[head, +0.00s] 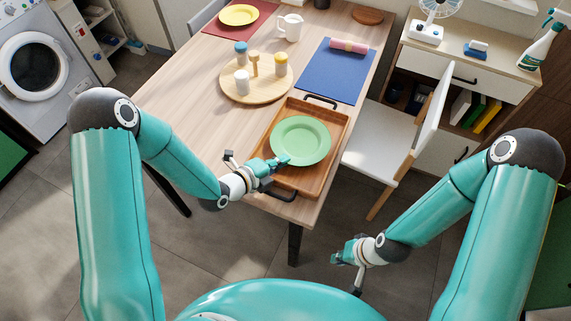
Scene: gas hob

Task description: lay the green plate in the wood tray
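The green plate (301,141) is over the wood tray (333,121) at the table's near right corner, inside its outline. It looks flat, but I cannot tell whether it rests fully on the tray's floor. My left gripper (283,160) is at the plate's lower left rim, above the tray's near side. Its fingertips meet or overlap the rim; whether they grip it is too small to tell. My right gripper (340,256) is low, off the table's near right corner, with nothing visible in it. Its finger opening is unclear.
A round wooden board (237,92) with several shakers stands left of the tray. A blue mat (340,72) with a rolled pink cloth (348,46) lies behind it. A white chair (385,145) stands close on the right. The table's left part is bare.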

